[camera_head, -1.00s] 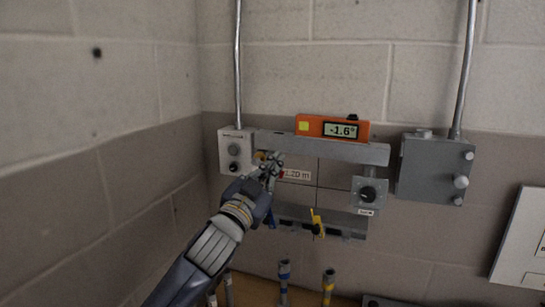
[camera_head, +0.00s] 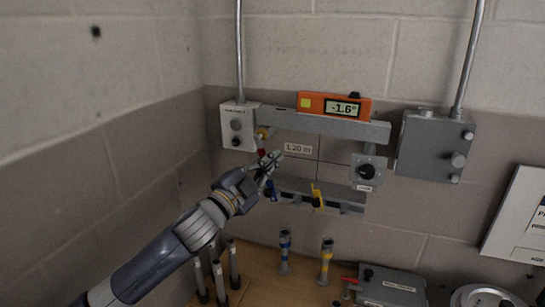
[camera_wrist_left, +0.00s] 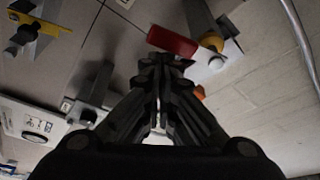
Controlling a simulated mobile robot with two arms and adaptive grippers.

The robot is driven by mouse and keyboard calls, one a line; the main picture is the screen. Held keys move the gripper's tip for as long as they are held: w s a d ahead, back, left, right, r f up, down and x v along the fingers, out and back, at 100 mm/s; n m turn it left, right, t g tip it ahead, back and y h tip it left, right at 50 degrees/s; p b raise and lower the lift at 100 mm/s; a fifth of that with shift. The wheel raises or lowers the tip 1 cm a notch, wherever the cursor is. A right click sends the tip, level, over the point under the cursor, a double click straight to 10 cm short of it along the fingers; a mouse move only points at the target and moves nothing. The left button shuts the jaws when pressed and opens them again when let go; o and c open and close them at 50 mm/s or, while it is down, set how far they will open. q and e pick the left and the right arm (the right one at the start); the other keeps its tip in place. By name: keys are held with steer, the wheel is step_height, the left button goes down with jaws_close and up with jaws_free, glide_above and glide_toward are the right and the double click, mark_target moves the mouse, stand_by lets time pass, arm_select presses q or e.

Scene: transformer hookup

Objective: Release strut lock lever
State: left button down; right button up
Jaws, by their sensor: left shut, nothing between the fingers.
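A red lever (camera_head: 261,153) hangs below a brass-coloured pivot (camera_head: 262,133) at the left end of the upper grey bar (camera_head: 335,127). My left gripper (camera_head: 275,160) is shut and empty, just below and right of the red lever. In the left wrist view the red lever (camera_wrist_left: 172,42) shows just beyond the shut fingertips (camera_wrist_left: 163,63), with the yellow ring of the pivot (camera_wrist_left: 211,42) beside it. I cannot tell whether the fingertips touch the lever. My right gripper is not in view.
An orange digital level (camera_head: 334,105) reading -1.6° sits on the upper bar. A lower bar (camera_head: 343,207) carries a blue lever (camera_head: 271,190) and a yellow lever (camera_head: 317,195). Grey boxes flank the upper bar. Several posts stand on the wooden surface (camera_head: 262,262) below.

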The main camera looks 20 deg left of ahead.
arm_select(q)
steer(key=shift+a+f, duration=0.45)
steer(key=shift+a, duration=0.15)
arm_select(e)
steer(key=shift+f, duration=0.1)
arm_select(q)
steer(key=shift+a, duration=0.1)
stand_by(0.4)
